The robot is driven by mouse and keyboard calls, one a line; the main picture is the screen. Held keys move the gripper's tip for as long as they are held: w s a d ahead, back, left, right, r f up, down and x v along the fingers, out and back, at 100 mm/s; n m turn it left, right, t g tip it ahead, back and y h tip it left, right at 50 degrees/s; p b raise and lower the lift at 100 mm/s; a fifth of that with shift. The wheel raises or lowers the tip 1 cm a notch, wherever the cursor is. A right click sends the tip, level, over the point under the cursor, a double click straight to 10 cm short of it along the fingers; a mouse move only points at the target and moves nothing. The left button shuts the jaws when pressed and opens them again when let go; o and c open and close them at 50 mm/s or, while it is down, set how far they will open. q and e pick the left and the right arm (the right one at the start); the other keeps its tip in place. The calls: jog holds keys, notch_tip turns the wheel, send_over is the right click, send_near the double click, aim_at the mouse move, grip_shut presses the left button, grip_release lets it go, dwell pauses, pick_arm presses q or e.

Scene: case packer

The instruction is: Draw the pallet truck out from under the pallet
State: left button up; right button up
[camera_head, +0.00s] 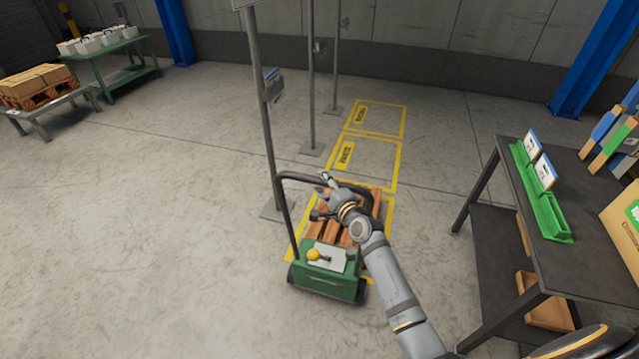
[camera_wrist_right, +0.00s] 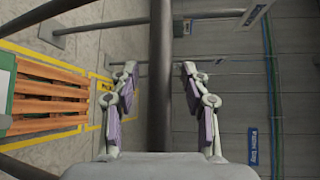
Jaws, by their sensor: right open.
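The pallet truck (camera_head: 328,285) is green with a yellow knob and a tall black hoop handle (camera_head: 289,225). It stands at the near end of a wooden pallet (camera_head: 375,206), which lies in a yellow floor bay. Its forks are hidden. My right gripper (camera_head: 322,192) is at the top of the handle, its arm reaching over the truck. In the right wrist view, its fingers (camera_wrist_right: 159,72) are open on either side of the dark handle bar (camera_wrist_right: 160,110), with gaps showing. The pallet (camera_wrist_right: 48,98) is at left there. My left gripper is out of view.
A dark table (camera_head: 560,262) with green bins stands at right. A grey post (camera_head: 262,120) rises close beside the truck, with more posts behind. Empty yellow bays (camera_head: 367,160) lie beyond. The floor at left (camera_head: 150,240) and in front is clear.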

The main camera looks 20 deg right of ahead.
jog(key=shift+w+a+f, duration=0.1)
jog(key=shift+w+a, duration=0.05)
jog(key=shift+w, duration=0.55)
grip_shut()
